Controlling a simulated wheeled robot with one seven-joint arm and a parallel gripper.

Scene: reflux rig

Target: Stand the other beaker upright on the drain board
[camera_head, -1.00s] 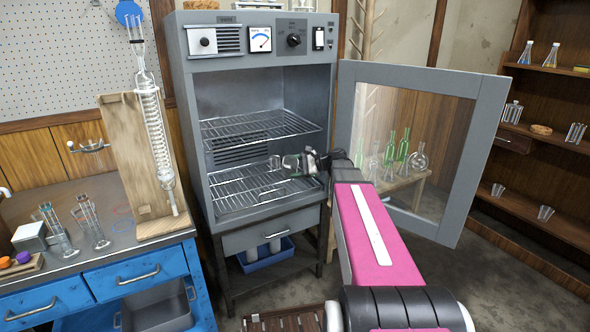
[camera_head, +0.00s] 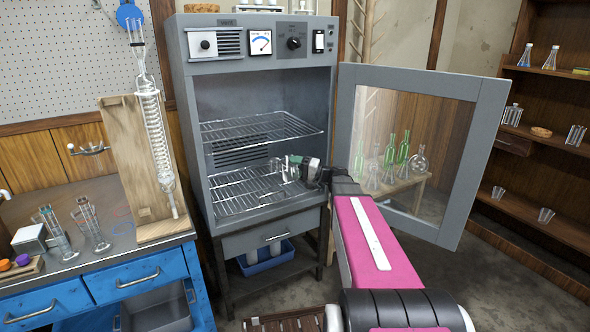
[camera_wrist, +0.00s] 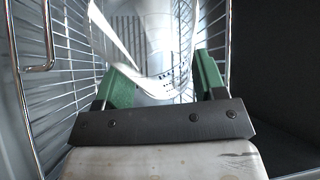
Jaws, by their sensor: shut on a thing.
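A clear glass beaker (camera_head: 290,168) is in the open drying cabinet, above the lower wire rack (camera_head: 237,195). My gripper (camera_head: 299,167) reaches in from the right and is shut on it. In the wrist view the green fingers of my gripper (camera_wrist: 161,75) are on either side of the clear beaker (camera_wrist: 158,45), which has white marks on its wall. I cannot tell whether the beaker touches the rack. A brown slatted board (camera_head: 288,323), likely the drain board, shows partly at the bottom edge.
The cabinet door (camera_head: 452,155) stands open to the right, close to my arm. The upper wire rack (camera_head: 260,130) is above my gripper. A blue bench (camera_head: 135,272) with glassware is at left. Shelves with flasks are at right.

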